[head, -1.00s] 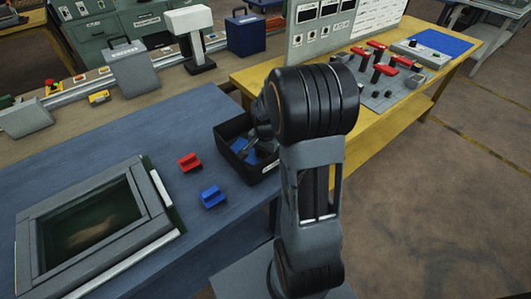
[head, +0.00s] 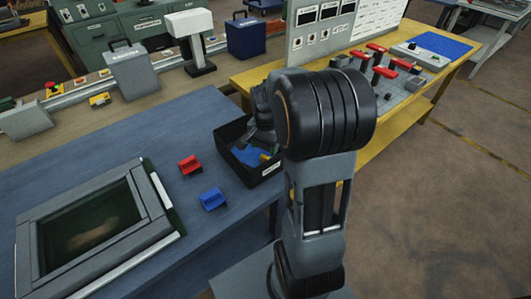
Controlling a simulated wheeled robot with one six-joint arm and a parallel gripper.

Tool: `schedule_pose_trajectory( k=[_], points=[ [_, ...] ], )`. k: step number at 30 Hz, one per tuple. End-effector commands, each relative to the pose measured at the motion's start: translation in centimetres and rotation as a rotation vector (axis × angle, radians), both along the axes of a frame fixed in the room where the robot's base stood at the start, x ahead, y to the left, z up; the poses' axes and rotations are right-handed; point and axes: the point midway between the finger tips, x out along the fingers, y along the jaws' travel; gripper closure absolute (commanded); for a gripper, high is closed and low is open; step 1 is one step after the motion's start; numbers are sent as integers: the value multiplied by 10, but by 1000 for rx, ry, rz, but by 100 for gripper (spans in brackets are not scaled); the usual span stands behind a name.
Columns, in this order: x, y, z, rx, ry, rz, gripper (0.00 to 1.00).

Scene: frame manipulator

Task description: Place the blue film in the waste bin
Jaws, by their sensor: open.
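A black open-topped bin (head: 267,171) with a white label stands at the right edge of the blue-grey table. Flat blue material, which looks like the blue film (head: 244,153), lies inside it, with a small yellow patch beside it. My gripper (head: 262,143) is open, at the bin's far right side over its opening. My arm hides part of the gripper and the bin's right side. I cannot tell whether the fingertips touch anything in the bin.
A red block (head: 190,165) and a blue block (head: 212,199) sit left of the bin. A framed dark panel (head: 35,232) lies at the left. A control panel with red levers (head: 384,74) and a blue mat (head: 444,44) are on the yellow bench.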

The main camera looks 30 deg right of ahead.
Motion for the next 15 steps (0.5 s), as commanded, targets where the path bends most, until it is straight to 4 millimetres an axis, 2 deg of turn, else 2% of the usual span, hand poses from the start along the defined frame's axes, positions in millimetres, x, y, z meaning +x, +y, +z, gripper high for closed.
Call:
schedule_pose_trajectory(
  k=[1,6,12,15],
  points=[
    [1,0,12,-2,-5,0,38],
    [0,0,40,-1,-3,0,38],
    [0,1,61,0,-1,5,38],
    [-7,12,72,-8,-24,73,38]
  ],
)
